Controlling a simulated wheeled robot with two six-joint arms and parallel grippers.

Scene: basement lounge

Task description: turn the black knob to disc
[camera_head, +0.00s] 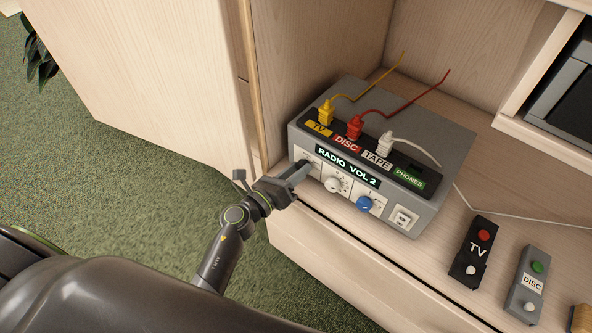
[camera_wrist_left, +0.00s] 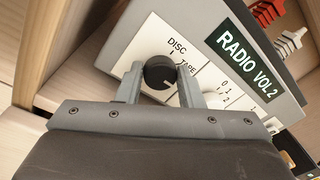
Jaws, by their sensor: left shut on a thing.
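A grey box (camera_head: 421,210) stands on the cabinet shelf, with a display (camera_head: 348,167) reading "RADIO VOL 2". In the left wrist view, the black knob (camera_wrist_left: 159,72) is on the box's front, with "DISC" and "TAPE" printed around it. My left gripper (camera_head: 305,168) reaches the knob from the front left. Its two fingers (camera_wrist_left: 160,84) stand on either side of the knob and are shut on it. In the head view the fingers mostly hide the knob. My right gripper is not in view.
A white knob (camera_head: 333,185), a blue knob (camera_head: 364,203) and a white switch (camera_head: 403,218) sit right of the black knob. Yellow, red and white plugs stand on top. TV (camera_head: 470,252) and DISC (camera_head: 526,285) remotes lie at right. A cabinet side (camera_head: 165,75) stands left.

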